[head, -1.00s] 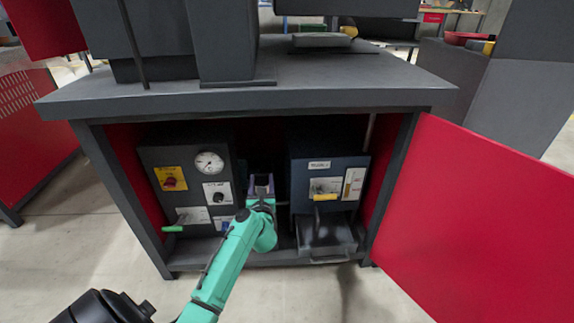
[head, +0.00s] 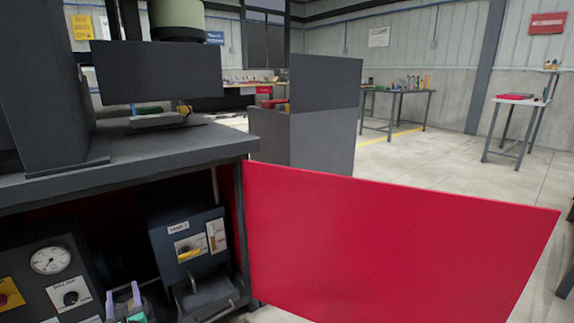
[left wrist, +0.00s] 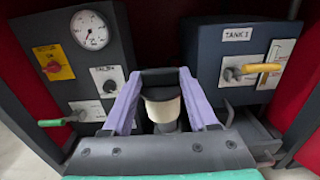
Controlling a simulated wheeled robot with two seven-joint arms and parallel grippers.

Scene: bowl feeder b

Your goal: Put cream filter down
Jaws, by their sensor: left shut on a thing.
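The cream filter (left wrist: 163,110) shows in the left wrist view as a cream cylinder with a dark top. It sits between the purple fingers of my left gripper (left wrist: 160,76), which is shut on it. The filter appears upright; what lies under it is hard to tell. In the head view my left gripper (head: 123,293) is at the bottom left, inside the open cabinet, between the dial panel and the blue tank unit. The filter cannot be made out there. My right gripper is not in view.
The dial panel (left wrist: 78,75) with its green-handled lever stands left of the gripper. The blue tank unit (left wrist: 240,45) with a yellow-handled valve stands right, with a dark tray (head: 205,295) below. The open red door (head: 390,240) fills the right side.

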